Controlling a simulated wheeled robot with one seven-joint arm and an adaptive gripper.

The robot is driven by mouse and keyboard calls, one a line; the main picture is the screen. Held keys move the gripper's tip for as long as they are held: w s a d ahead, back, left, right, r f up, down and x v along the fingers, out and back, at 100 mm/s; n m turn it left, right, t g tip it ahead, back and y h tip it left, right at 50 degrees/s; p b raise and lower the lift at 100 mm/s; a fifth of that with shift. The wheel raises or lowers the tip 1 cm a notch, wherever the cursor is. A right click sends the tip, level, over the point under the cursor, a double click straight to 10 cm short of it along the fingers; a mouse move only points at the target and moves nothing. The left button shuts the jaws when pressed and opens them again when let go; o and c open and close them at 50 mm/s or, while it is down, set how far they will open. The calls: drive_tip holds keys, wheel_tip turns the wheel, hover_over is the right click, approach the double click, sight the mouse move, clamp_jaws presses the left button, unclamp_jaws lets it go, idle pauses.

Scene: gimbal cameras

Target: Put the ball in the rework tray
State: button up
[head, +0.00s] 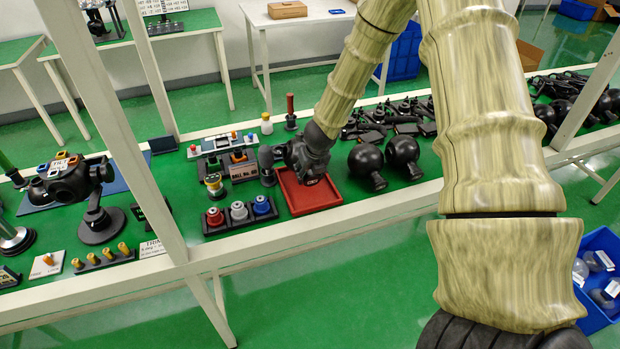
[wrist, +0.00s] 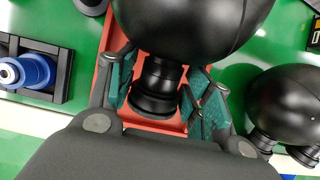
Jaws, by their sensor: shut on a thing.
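The ball is a glossy black sphere (wrist: 190,22) with a short ribbed neck, seen in the wrist view. My gripper (wrist: 158,100) is shut on this neck, one green-padded finger on each side. A shallow red tray (head: 328,205) lies on the green bench in the head view, and its red floor and rim (wrist: 104,62) show behind the ball in the wrist view. My gripper (head: 307,172) is over the tray. Whether the ball touches the tray floor cannot be told. In the head view, the ball is hard to separate from my dark gripper.
Two black balls (head: 384,160) stand close to the right of the tray. A rack of red, white and blue knobs (head: 239,212) is at its left, with a small labelled stand (head: 243,167) behind. A white post (head: 125,120) rises at the left.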

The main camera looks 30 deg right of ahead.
drive_tip(key=shift+f, duration=1.55)
drive_tip(key=o, duration=1.4)
drive_tip(key=shift+s, duration=0.1)
drive_tip(key=shift+v, duration=6)
drive_tip(key=shift+f, duration=0.1)
